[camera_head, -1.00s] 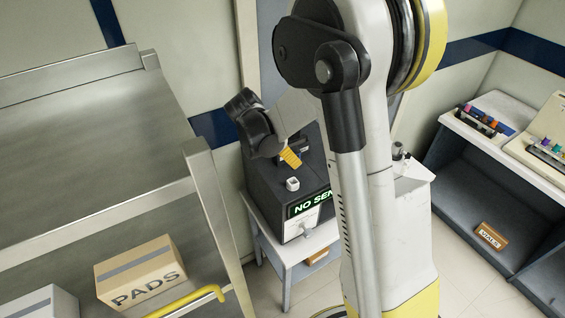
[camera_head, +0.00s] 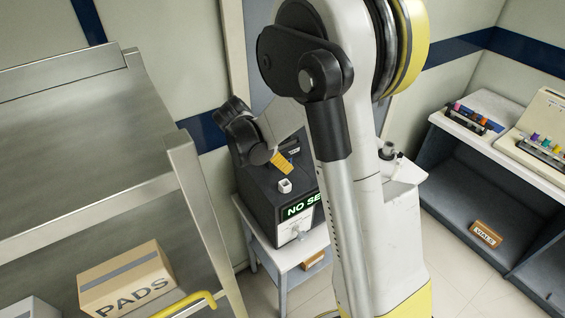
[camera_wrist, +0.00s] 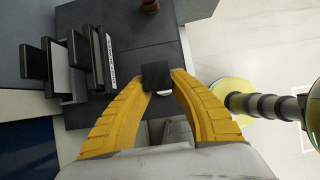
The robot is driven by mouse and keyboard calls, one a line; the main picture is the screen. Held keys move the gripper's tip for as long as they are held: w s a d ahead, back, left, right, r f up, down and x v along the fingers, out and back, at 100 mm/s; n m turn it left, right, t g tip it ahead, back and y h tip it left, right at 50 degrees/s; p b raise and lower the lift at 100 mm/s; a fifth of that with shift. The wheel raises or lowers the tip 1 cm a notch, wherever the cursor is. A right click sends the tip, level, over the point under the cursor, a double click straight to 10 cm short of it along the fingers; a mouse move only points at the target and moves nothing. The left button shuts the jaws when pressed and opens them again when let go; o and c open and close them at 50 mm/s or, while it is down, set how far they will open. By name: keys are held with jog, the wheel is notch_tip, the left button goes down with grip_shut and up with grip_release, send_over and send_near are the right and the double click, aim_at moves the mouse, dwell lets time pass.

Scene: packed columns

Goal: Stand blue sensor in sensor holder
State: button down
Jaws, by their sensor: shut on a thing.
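My gripper (camera_wrist: 164,78) has its two yellow fingers closed on a small dark square block (camera_wrist: 157,75), taken to be the blue sensor; no blue shows on it. A bit of white shows beside it. In the head view my gripper (camera_head: 284,164) hangs over the dark machine (camera_head: 263,207) with the green "NO SE…" display. A small white block with a dark patch (camera_head: 285,186) shows just below the fingers. It may be the sensor holder; I cannot tell whether it touches the held block. My arm hides the machine's right side.
The machine stands on a small white table (camera_head: 298,254). A metal shelf with a PADS box (camera_head: 126,284) and yellow handle is at left. A counter with coloured pieces in racks (camera_head: 474,117) is at right. Black fins (camera_wrist: 80,62) rise beside the fingers in the wrist view.

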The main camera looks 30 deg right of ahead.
jog(key=shift+f+b, duration=0.95)
jog(key=shift+f, duration=0.55)
jog(key=shift+f+b, duration=1.65)
jog(key=shift+b, duration=0.45)
dwell(0.5)
jog(key=c, duration=1.2)
grip_release()
jog(key=shift+r, duration=0.15)
jog(key=v, duration=1.1)
jog(key=shift+a+r, duration=0.25)
jog(key=shift+r, duration=0.1)
